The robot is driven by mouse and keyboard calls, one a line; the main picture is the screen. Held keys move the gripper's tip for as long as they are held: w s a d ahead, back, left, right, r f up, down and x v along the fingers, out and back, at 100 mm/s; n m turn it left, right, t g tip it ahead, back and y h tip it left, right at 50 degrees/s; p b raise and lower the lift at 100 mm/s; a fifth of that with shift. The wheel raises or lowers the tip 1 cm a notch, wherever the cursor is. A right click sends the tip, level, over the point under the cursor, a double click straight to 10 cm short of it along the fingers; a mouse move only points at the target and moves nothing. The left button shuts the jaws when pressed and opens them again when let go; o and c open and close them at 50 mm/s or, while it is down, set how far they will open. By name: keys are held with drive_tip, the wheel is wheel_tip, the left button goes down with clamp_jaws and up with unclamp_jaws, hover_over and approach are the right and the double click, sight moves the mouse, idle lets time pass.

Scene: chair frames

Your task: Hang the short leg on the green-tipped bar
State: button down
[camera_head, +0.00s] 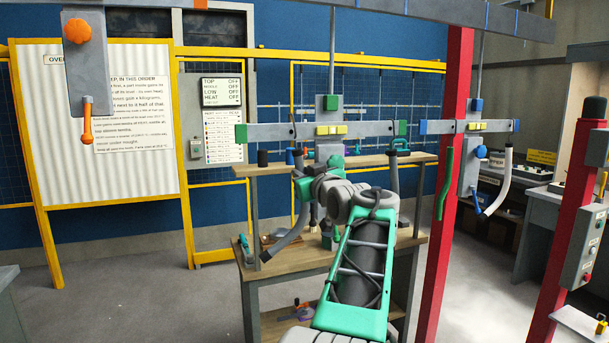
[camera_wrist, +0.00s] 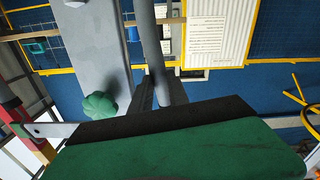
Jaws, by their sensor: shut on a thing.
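The green-tipped bar (camera_head: 274,132) hangs level from a rod in the head view, with green blocks at both ends and yellow blocks on its middle. My gripper (camera_head: 305,188) is below its left half, partly hidden by my arm. A grey tube, seemingly the short leg (camera_head: 297,163), rises there to just under the bar and bends down-left at its foot. Whether its top touches the bar cannot be told. In the wrist view the fingers (camera_wrist: 157,95) are shut on this leg (camera_wrist: 151,45), beside a grey plate (camera_wrist: 95,45) with a green knob (camera_wrist: 100,103).
Another grey tube (camera_head: 393,175) hangs below the bar's right half. A wooden workbench (camera_head: 262,275) with a shelf stands behind. An orange-knobbed hanger (camera_head: 84,80) is at upper left.

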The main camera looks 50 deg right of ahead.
drive_tip(key=shift+f+b, duration=0.8)
drive_tip(key=shift+f, duration=0.05)
drive_tip(key=c, duration=1.2)
unclamp_jaws()
drive_tip(key=b+v, duration=0.4)
drive_tip(key=v, duration=0.4)
drive_tip(key=shift+b, duration=0.4)
